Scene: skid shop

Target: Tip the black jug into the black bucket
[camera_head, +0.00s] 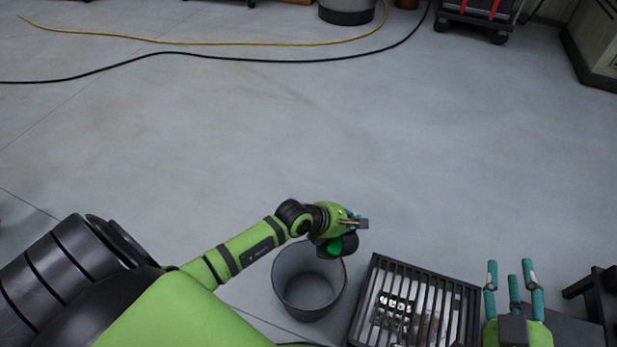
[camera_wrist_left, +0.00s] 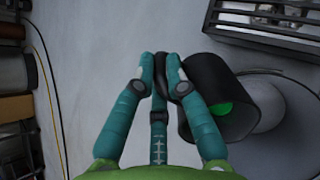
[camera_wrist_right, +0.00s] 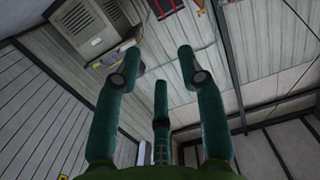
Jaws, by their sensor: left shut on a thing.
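The black jug (camera_head: 349,241) hangs from my left gripper (camera_head: 353,221), over the right rim of the bucket (camera_head: 309,283). In the left wrist view, the fingers (camera_wrist_left: 163,80) are closed at the handle side of the jug (camera_wrist_left: 208,82). The jug looks tilted, and green shows in its mouth. No stream is visible. The bucket, dark grey with a light inside, stands on the floor; part of it shows behind the jug in the left wrist view (camera_wrist_left: 292,103). My right gripper (camera_head: 512,275) is open and empty, fingers apart in its wrist view (camera_wrist_right: 161,75).
A black slatted grate or crate (camera_head: 459,308) stands just right of the bucket, with small items under its bars. A dark stand (camera_head: 603,292) is at the right edge. Yellow (camera_head: 190,43) and black cables cross the far floor. The middle floor is clear.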

